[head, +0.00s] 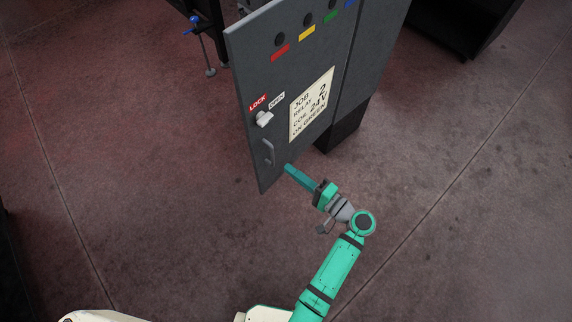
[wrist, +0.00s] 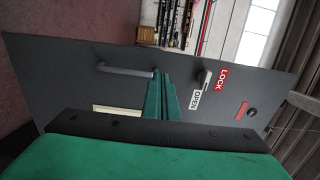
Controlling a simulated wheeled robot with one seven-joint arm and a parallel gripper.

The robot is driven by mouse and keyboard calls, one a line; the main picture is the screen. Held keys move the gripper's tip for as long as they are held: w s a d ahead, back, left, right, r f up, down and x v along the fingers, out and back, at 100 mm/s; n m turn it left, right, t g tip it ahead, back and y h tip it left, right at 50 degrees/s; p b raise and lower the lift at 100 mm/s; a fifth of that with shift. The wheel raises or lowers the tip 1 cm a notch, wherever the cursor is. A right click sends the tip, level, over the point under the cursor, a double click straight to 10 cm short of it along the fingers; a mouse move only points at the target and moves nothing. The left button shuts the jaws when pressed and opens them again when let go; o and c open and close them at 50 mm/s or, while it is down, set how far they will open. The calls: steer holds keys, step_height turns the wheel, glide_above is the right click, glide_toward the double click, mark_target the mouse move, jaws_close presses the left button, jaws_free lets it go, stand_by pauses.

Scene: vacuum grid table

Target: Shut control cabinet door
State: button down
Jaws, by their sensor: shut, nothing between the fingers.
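The grey control cabinet door (head: 290,70) stands swung out from the cabinet body (head: 372,50), with its free edge at the left. Its front carries a bar handle (head: 268,152), a pale lock knob (head: 264,119) beside LOCK and OPEN labels, and a cream job card (head: 312,104). My gripper (head: 288,169) is shut and empty, in front of the door's lower part, just right of the handle. In the wrist view the shut fingers (wrist: 160,92) point at the door face (wrist: 75,65) between the handle (wrist: 125,70) and the knob (wrist: 204,78). I cannot tell whether they touch it.
Coloured tags, including a red one (head: 280,52), run along the door's upper part. A dark plinth (head: 340,134) is under the cabinet body only. A dark table with a blue clamp (head: 194,24) stands behind at upper left. The floor (head: 140,170) left of the door is clear.

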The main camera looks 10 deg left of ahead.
mark_target(257, 144)
steer(key=x, duration=1.2)
steer(key=shift+w+a, duration=0.15)
